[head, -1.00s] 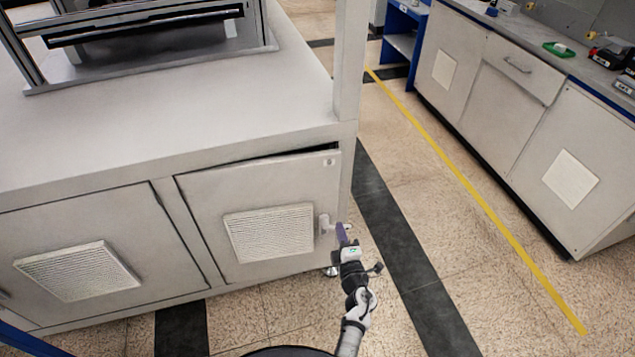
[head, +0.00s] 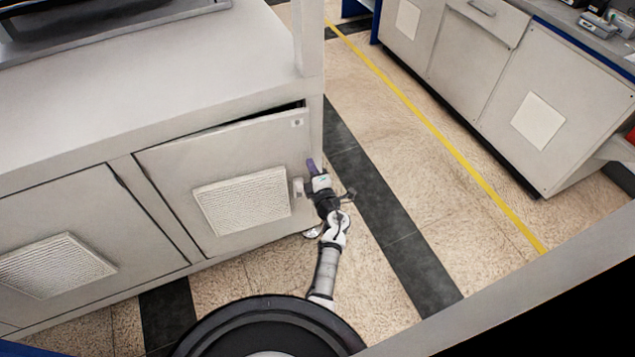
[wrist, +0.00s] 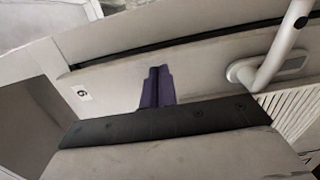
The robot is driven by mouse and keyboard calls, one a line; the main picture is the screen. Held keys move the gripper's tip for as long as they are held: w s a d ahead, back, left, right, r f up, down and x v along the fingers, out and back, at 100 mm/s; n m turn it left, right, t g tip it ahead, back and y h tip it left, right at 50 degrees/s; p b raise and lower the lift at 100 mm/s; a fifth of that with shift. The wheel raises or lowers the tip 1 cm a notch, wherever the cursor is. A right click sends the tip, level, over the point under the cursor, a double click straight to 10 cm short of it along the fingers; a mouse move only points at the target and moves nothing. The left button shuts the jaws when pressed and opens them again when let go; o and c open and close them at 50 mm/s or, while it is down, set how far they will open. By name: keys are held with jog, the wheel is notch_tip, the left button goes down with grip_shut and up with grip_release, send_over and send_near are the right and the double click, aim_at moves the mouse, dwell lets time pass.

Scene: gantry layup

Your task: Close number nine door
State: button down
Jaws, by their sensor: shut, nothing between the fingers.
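The number nine door (head: 160,168) is a grey cabinet door with a white vent panel. A dark gap along its top edge, widest at the right, shows it slightly ajar. Its small number label is at the upper right corner and also shows in the wrist view (wrist: 82,93). The door handle (head: 298,188) is near the right edge and shows as a pale bar in the wrist view (wrist: 275,65). My gripper (head: 311,166) is shut and empty, its purple fingers by the door's right edge, just above the handle. In the wrist view the fingers (wrist: 157,88) lie over the door face between label and handle; contact is unclear.
A second vented door (head: 60,225) is on the left of the same cabinet. The cabinet's grey top (head: 150,90) overhangs the doors. A row of counters (head: 500,90) stands across the aisle. The floor between, with a yellow line (head: 430,118), is clear.

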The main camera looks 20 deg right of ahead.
jog(key=shift+w, duration=0.9)
